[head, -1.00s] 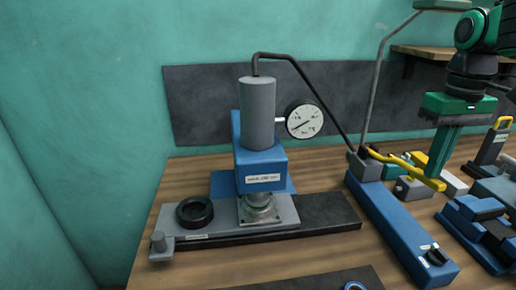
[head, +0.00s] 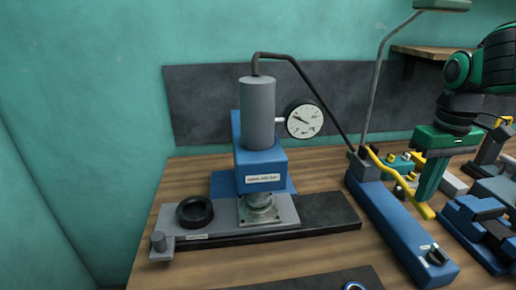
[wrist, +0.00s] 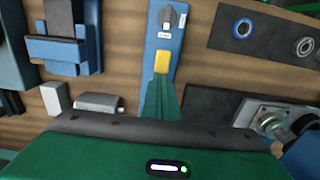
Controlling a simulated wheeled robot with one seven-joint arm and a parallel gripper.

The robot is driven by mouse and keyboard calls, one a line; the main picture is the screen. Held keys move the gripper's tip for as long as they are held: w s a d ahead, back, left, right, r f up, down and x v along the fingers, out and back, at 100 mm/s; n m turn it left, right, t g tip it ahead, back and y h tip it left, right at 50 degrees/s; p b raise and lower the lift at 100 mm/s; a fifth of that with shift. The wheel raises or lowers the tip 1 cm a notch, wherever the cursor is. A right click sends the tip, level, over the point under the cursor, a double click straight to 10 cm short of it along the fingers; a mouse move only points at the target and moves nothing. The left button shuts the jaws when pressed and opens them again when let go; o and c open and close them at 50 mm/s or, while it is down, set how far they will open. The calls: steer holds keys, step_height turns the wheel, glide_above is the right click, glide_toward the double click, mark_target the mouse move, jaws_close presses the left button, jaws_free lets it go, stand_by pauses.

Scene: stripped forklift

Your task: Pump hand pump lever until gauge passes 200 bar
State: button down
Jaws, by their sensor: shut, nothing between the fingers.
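The hand pump (head: 402,222) is a long blue block on the bench, with a yellow lever (head: 398,183) sloping down to the right along it. The lever's yellow grip end shows in the wrist view (wrist: 162,61). My green gripper (head: 424,200) is shut and empty, its fingertips at the lever's outer part; contact cannot be told for certain. Its fingers show in the wrist view (wrist: 161,98) just before the yellow end. The round white gauge (head: 304,119) is beside the grey press cylinder (head: 257,113). Its needle points to the upper left; the numbers are too small to read.
A black knob (head: 437,256) sits on the pump's near end. The blue press stands left on a grey base (head: 285,232) with a black ring (head: 195,212). A blue vise (head: 480,225) lies close right of the pump. A lamp post (head: 377,80) rises behind.

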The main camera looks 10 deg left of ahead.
step_height(320, 180, up, 6)
steer(key=shift+r, duration=0.25)
steer(key=shift+w+f, duration=0.1)
stand_by(0.4)
step_height(320, 180, down, 7)
steer(key=shift+f, duration=0.2)
step_height(320, 180, up, 8)
steer(key=shift+f, duration=0.2)
stand_by(0.5)
step_height(320, 180, down, 8)
step_height(320, 180, up, 8)
stand_by(1.2)
